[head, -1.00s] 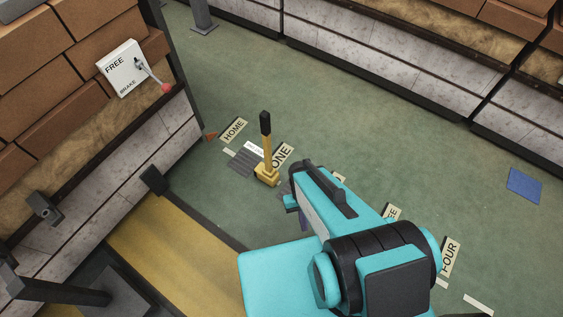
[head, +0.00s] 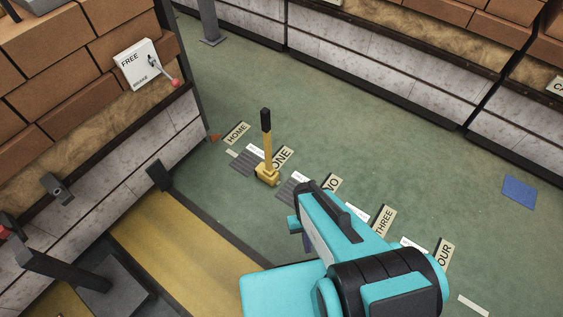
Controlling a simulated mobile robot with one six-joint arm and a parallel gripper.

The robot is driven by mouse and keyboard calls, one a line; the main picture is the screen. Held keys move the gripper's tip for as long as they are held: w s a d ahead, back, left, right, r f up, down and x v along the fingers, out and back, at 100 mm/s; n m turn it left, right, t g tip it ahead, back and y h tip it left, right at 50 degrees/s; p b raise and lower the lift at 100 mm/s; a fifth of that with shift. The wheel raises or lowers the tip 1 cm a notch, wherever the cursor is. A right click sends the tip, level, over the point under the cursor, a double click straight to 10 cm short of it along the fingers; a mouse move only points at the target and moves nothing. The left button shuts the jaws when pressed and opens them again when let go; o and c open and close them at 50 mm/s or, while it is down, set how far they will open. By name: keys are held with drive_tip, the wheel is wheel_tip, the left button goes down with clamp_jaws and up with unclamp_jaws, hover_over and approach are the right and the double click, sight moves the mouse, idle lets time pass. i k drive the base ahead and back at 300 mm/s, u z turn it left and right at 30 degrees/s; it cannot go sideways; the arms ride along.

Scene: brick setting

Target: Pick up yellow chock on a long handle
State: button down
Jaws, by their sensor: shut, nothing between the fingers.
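The yellow chock (head: 267,174) stands on the green floor near the middle of the head view. Its long handle rises upright, yellow below with a black grip on top. My gripper (head: 302,231) is at the end of my teal arm, lower right of the chock in the picture and apart from it. It is shut and empty. My arm hides most of its fingers and part of the floor below.
Floor labels HOME (head: 237,133), ONE (head: 282,157), THREE (head: 384,221) and others run diagonally beside grey ridged pads (head: 243,164). A FREE/BRAKE lever box (head: 138,64) is on the left brick wall. A blue square (head: 519,191) lies right. Open floor lies behind the chock.

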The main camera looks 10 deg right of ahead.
sight(266, 174)
drive_tip(key=k, duration=0.35)
drive_tip(key=u, duration=0.15)
drive_tip(key=i, duration=0.95)
drive_tip(key=z, duration=5.1)
drive_tip(key=i, duration=0.1)
drive_tip(key=u, duration=3.75)
